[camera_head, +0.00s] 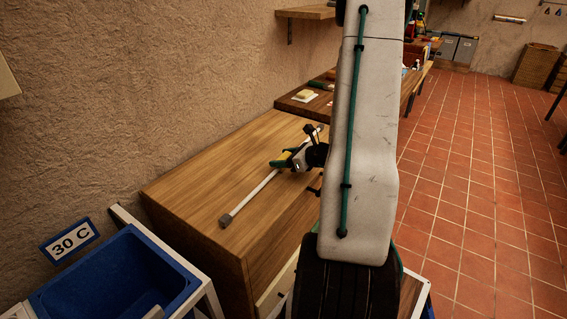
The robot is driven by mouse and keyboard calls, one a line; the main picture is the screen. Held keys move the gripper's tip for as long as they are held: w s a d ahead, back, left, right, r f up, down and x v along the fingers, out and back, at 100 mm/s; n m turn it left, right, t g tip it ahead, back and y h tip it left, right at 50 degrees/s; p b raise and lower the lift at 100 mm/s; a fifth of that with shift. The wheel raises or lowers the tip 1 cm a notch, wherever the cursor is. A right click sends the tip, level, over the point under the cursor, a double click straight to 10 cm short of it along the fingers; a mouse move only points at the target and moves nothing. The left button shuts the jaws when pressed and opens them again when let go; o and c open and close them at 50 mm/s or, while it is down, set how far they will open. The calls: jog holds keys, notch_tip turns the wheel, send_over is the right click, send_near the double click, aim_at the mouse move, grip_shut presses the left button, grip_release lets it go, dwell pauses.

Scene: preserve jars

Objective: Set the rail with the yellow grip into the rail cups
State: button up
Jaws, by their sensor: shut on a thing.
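The rail (252,197) is a thin white rod with a dark grey end piece at its near left end. It runs diagonally over the wooden worktop to a far end partly behind my gripper. Its yellow grip (284,156) shows between the jaws. My gripper (282,162) is shut on the rail at the yellow grip. I cannot tell whether the rail touches the worktop or is slightly above it. I cannot make out the rail cups; my arm covers much of the view to the right.
The wooden worktop (185,190) is otherwise mostly bare. Behind it is a darker bench (296,104) with a small yellow block (305,95). A blue tub (110,270) with a "30 C" sign (71,242) stands at front left. Tiled floor (470,190) is open at right.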

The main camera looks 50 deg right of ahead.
aim_at(286, 156)
jog(key=shift+r, duration=0.1)
jog(key=shift+r, duration=0.85)
jog(key=shift+s+d+r, duration=0.15)
jog(key=shift+r, duration=0.35)
jog(key=shift+s+d+r, duration=0.1)
jog(key=shift+d+r, duration=0.05)
jog(key=shift+r, duration=0.3)
jog(key=s+d, duration=0.3)
jog(key=d, duration=0.1)
jog(key=s+d, duration=0.3)
jog(key=d, duration=0.1)
jog(key=s+d+r, duration=0.1)
jog(key=s+d, duration=0.2)
jog(key=d, duration=0.1)
jog(key=shift+s+r, duration=0.1)
jog(key=shift+s, duration=0.25)
jog(key=shift+a, duration=0.1)
